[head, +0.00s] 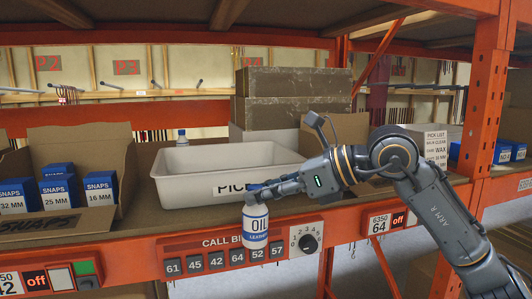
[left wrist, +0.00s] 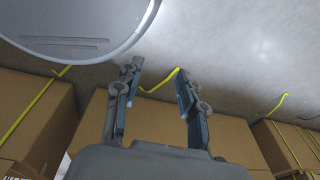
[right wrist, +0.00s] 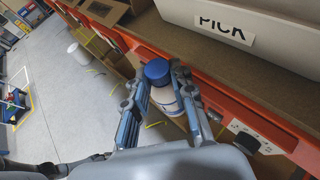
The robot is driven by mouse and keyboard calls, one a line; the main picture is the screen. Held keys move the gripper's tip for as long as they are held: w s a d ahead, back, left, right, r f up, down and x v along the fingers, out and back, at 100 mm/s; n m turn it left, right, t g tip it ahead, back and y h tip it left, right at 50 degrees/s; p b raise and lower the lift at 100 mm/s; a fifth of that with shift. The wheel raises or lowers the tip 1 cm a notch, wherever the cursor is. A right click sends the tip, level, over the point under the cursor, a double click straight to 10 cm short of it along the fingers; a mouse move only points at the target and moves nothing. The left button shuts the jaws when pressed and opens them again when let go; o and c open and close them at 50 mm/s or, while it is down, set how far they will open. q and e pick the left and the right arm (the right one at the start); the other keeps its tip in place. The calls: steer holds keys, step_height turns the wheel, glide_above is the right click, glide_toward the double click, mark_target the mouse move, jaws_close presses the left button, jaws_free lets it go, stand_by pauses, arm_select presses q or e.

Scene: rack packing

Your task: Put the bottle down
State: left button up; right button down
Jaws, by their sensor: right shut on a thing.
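The bottle (head: 256,228) is white with a blue label reading OIL. In the head view it is upright and overlaps the orange front beam of the shelf, in front of the white PICK tote (head: 165,190). My right gripper (head: 260,193) is shut on it near the top. In the right wrist view its blue cap (right wrist: 158,71) and pale body (right wrist: 166,98) show between the fingers (right wrist: 160,88). I cannot tell whether its base touches anything. My left gripper (left wrist: 158,70) is open and empty in the left wrist view.
A cardboard box with blue SNAPS cartons (head: 99,190) stands left of the tote. Dark boxes (head: 295,95) are stacked behind it. Another blue-capped bottle (head: 182,139) is at the tote's back. An orange post (head: 480,120) rises at right. Brown boxes (left wrist: 225,135) face my left gripper.

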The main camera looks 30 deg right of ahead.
mark_target(260, 223)
steer(key=shift+n+g, duration=0.3)
steer(key=f, duration=0.1)
steer(key=a+f, duration=0.1)
steer(key=f, duration=0.1)
steer(key=s+f, duration=0.1)
steer(key=f, duration=0.1)
steer(key=shift+a+f, duration=0.15)
arm_select(q)
steer(key=s, duration=0.1)
steer(key=s+d, duration=0.1)
steer(key=s, duration=0.1)
steer(key=shift+f+g, duration=0.2)
steer(key=shift+g, duration=0.1)
arm_select(e)
steer(key=s+a+f+n, duration=0.1)
steer(key=s+a+f, duration=0.1)
steer(key=f, duration=0.6)
steer(key=s+a+f+n+g+y, duration=0.1)
steer(key=s+a+f, duration=0.1)
steer(key=f, duration=0.6)
steer(key=s+a+f+g+y, duration=0.1)
steer(key=s+a+f, duration=0.1)
steer(key=f, duration=0.6)
steer(key=shift+s+f+n, duration=0.2)
steer(key=shift+f+n, duration=0.2)
